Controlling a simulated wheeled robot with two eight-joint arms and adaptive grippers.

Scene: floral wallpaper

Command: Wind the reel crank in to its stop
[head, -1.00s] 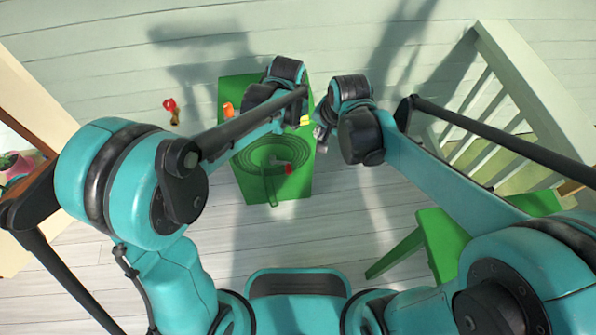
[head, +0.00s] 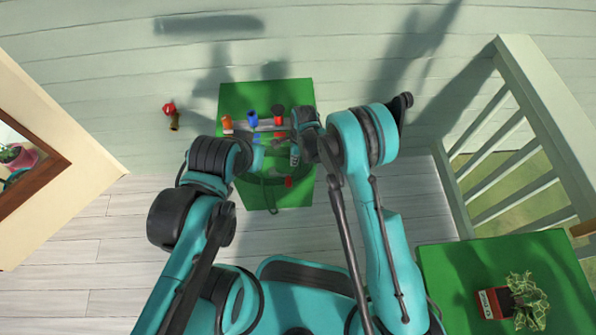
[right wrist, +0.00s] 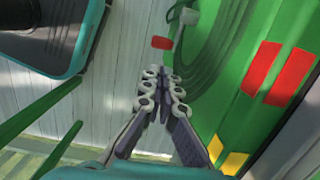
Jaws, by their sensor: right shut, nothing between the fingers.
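The reel is a ringed dark green disc (head: 262,192) on the green stand, partly hidden by my arms. The crank's red knob (head: 288,182) is at its lower right side in the head view. In the right wrist view the red knob (right wrist: 162,43) is just beyond my fingertips, with a gap, and a pale grey hub (right wrist: 190,16) is near it. My right gripper (head: 295,156) is above the reel's right side; its fingers (right wrist: 163,73) are together and empty. My left gripper (head: 262,157) is over the reel's left side; its fingers are unclear.
The green stand (head: 235,98) carries a grey bar with orange, blue and red pieces. Red and yellow patches (right wrist: 290,77) mark its green surface. A red and brown fixture (head: 171,115) is on the wall. A green table (head: 445,275) and pale railing (head: 555,110) are at right.

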